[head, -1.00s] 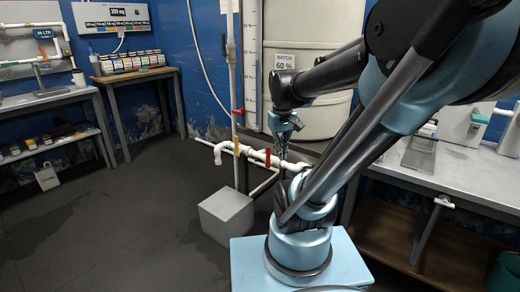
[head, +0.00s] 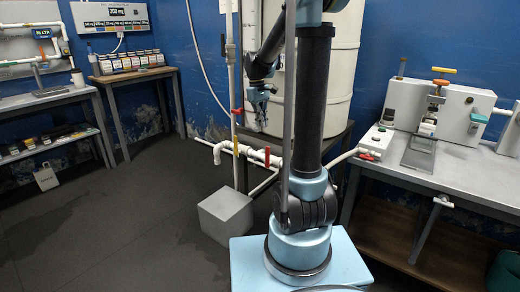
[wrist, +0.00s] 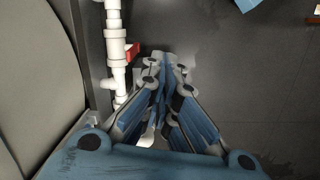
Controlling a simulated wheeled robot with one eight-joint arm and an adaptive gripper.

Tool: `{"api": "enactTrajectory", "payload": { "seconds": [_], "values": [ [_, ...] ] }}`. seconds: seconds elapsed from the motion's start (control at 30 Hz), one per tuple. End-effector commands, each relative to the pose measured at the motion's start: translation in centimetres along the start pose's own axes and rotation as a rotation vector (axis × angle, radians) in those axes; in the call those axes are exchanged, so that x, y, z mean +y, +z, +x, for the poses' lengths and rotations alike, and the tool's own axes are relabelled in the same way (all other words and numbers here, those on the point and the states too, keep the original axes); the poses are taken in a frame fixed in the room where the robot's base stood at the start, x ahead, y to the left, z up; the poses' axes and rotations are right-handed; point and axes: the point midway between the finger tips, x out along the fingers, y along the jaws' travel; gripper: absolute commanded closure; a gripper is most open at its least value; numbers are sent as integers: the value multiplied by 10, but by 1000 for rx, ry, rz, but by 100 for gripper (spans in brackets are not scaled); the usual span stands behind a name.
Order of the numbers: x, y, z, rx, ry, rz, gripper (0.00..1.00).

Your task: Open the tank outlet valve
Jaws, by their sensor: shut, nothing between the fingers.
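The white tank (head: 325,75) stands behind my arm, partly hidden by it. White pipework (head: 222,150) runs low in front of it and carries a red valve handle (head: 267,157), which stands upright across the pipe. That handle also shows in the wrist view (wrist: 132,52), left of the fingers, beside the white pipe (wrist: 115,45). My gripper (head: 262,123) points down above the pipe and the red handle, apart from both. In the wrist view its fingers (wrist: 164,65) are together with nothing between them. The fingers hide part of the pipe.
A second red handle (head: 237,111) sits on the vertical pipe left of my gripper. A grey block (head: 227,215) stands on the floor below. A bench (head: 450,180) with apparatus is at right, and a bench with jars (head: 135,72) at back left.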

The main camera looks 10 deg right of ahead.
Motion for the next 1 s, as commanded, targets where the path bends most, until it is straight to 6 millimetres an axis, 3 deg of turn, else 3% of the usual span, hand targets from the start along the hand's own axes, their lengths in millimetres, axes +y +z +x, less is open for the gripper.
{"api": "enactTrajectory", "payload": {
  "seconds": [0.1,0.5,0.7,1.0],
  "values": [
    [10,-32,7,-22,-2,-44,100],
    [34,-120,45,-96,-12,-179,100],
    [38,-141,58,-114,-15,-213,100],
    [38,-142,80,-118,-16,-219,100]
  ]
}}
